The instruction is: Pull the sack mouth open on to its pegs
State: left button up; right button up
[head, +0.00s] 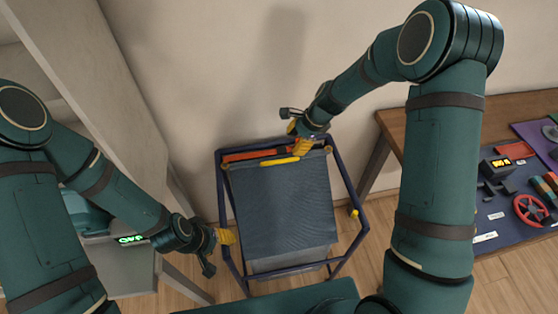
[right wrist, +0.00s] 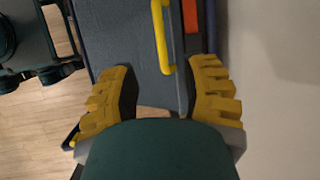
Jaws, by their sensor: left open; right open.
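The sack (head: 285,205) is dark grey-blue cloth inside a navy tube frame (head: 357,200). A yellow bar (head: 280,161) lies along its far edge and also shows in the right wrist view (right wrist: 162,38). My right gripper (head: 302,148) is over the far right part of the sack. In the right wrist view its yellow fingers (right wrist: 163,70) are spread, with the bar's end and a sack edge between them, not gripped. My left gripper (head: 232,236) is open at the frame's left rail, beside the sack. A yellow knob (head: 354,212) sits on the right rail; I cannot tell whether it is a peg.
An orange-red strip (head: 248,155) runs along the frame's far side, close to the wall. A wooden workbench (head: 405,125) with a red wheel (head: 530,209) and tools stands at the right. A grey stand (head: 130,280) is at the left. Bare floor shows around the frame.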

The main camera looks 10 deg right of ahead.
aim_at(278, 161)
jog(key=b+x, duration=0.2)
jog(key=x, duration=1)
jog(key=shift+f, duration=0.1)
grip_shut()
